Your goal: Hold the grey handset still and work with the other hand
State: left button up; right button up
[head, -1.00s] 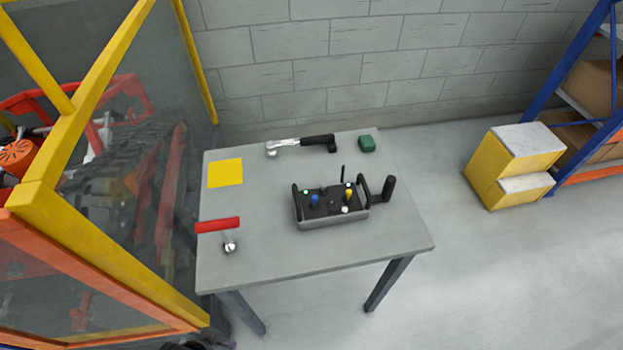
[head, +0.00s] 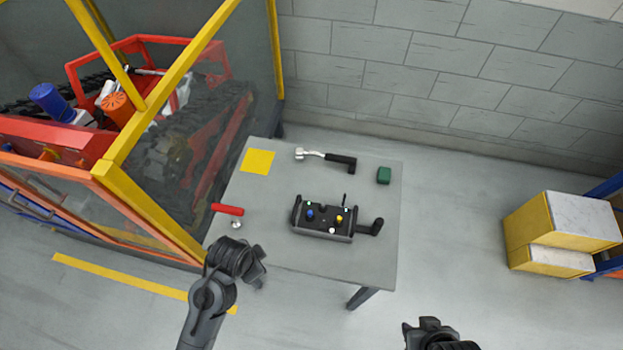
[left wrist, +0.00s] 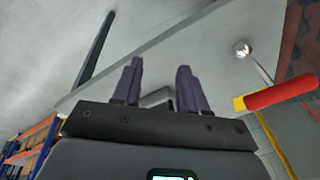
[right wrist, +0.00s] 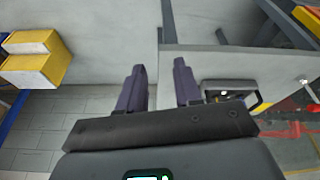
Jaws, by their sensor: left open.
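The grey handset (head: 322,237) lies on the grey table (head: 375,262). It has a black top with a blue and a yellow stick, small knobs and a black side handle at its right. In the right wrist view the handset (right wrist: 232,87) shows partly, beyond the right finger. My left gripper (left wrist: 160,78) is open and empty, near the table's front edge, apart from the handset. A grey piece shows between its fingers, and I cannot tell what it is. My right gripper (right wrist: 158,78) is open and empty, off the table to the front right.
A red bar (head: 228,209) and a silver knob (head: 236,225) are at the table's left. A yellow-framed cage (head: 150,120) stands left; yellow boxes (head: 530,228) stand right.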

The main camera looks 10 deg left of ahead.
jog(key=shift+a, duration=0.1)
jog(key=shift+o, duration=1.3)
jog(key=shift+w+r, duration=0.15)
jog(key=shift+o, duration=1.2)
jog(key=shift+w+d, duration=0.1)
jog(key=shift+d, duration=0.1)
jog(key=m+g+h, duration=0.3)
jog(key=m+h, duration=0.2)
jog(key=m, duration=1.3)
send_over(379, 227)
jog(key=a, duration=0.3)
jog(key=f, duration=0.2)
jog(key=w+f, duration=0.1)
jog(key=f, duration=0.1)
jog(key=shift+f, duration=0.3)
pick_arm(q)
jog(key=w+d+r+m+g, duration=0.1)
jog(key=w+d+r+m, duration=0.2)
jog(key=w+d+m, duration=0.2)
jog(key=w+d+r+m+g, duration=0.1)
jog(key=w+d+r+m, duration=0.2)
jog(key=w+m, duration=0.9)
jog(key=w+d, duration=0.2)
jog(key=d, duration=0.1)
jog(key=shift+d, duration=0.2)
pick_arm(e)
jog(key=x, duration=0.9)
jog(key=shift+f, duration=0.35)
